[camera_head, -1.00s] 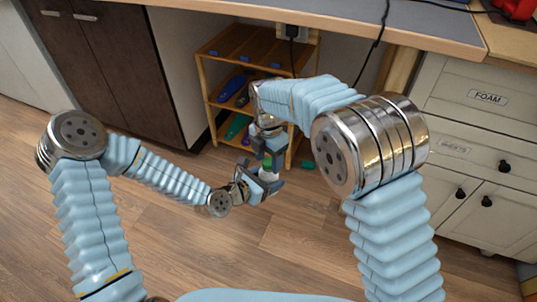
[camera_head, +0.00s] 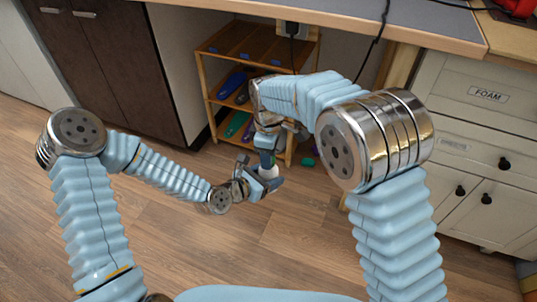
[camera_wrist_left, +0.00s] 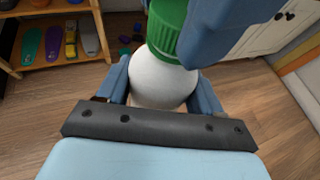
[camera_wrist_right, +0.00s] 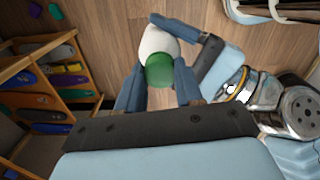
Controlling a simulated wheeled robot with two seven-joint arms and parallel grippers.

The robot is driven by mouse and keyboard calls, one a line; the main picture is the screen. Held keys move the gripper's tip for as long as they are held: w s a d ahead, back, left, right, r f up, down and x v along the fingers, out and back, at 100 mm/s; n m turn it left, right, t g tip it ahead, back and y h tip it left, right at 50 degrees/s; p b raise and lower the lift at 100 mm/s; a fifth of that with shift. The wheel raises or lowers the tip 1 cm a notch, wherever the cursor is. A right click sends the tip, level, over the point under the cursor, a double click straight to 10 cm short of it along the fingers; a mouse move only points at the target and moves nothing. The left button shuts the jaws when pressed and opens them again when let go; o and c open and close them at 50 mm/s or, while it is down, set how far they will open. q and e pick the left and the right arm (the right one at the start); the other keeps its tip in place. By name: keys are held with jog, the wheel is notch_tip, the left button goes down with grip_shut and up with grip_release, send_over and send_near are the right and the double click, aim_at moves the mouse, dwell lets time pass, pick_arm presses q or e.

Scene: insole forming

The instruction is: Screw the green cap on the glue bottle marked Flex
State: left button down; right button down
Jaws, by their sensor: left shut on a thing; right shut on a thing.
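A ribbed green cap (camera_wrist_left: 172,28) sits over the top of the bottle. My right gripper (camera_wrist_right: 158,86) is shut on the green cap (camera_wrist_right: 160,73), one finger on each side, with the white bottle (camera_wrist_right: 160,41) beyond it. The two grippers are close together in front of the shelf. No Flex marking shows on the visible side of the bottle. How tightly the cap sits cannot be seen.
A wooden shelf (camera_head: 203,82) with coloured insoles stands behind the grippers, below a worktop (camera_head: 340,25). Cream drawers and cabinets (camera_head: 470,140) are at the right. Dark cabinet doors (camera_head: 115,70) are at the left.

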jog(key=m, duration=2.5)
jog(key=c, duration=0.7)
grip_release()
jog(key=shift+o, duration=0.2)
notch_tip(320, 180, up, 12)
jog(key=shift+f, duration=0.1)
